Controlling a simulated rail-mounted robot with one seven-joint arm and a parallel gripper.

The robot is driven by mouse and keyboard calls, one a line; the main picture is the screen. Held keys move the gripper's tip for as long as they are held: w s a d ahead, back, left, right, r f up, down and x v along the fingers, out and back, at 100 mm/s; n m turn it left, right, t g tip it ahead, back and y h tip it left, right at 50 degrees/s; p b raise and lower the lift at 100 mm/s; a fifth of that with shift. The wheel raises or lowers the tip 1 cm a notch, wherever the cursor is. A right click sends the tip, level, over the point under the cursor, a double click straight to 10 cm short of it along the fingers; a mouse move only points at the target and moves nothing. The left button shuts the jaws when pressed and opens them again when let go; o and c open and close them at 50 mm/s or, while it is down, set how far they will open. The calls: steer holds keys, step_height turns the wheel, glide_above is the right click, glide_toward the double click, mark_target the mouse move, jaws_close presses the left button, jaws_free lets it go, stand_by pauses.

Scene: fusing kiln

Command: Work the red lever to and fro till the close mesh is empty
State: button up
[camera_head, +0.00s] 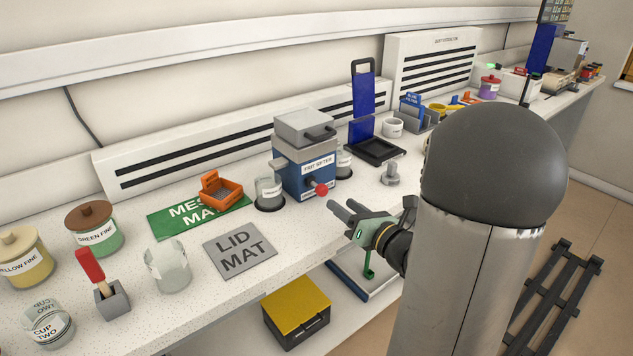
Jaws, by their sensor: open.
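The frit sifter (303,160) is a blue and grey box with a grey top, standing on the bench against the back. Its red lever (321,189) shows as a red ball end low on the front face. My gripper (342,207) is open and empty, just right of and nearer than the red ball, apart from it. The close mesh is not identifiable; the sifter's inside is hidden. An orange tray (222,192) sits on the green mesh mat (166,226). A glass jar (268,193) stands at the sifter's left side.
The grey lid mat (240,250) lies bare. A clear jar (168,268), a red-handled tool (90,265) in a grey block, and green (96,230) and yellow (22,258) fine jars stand left. A grey knobbed piece (390,174) stands right. A yellow-lidded box (297,308) sits below.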

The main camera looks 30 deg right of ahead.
mark_target(325, 193)
steer(key=x, duration=1)
steer(key=shift+w+a, duration=0.1)
steer(key=shift+w, duration=0.15)
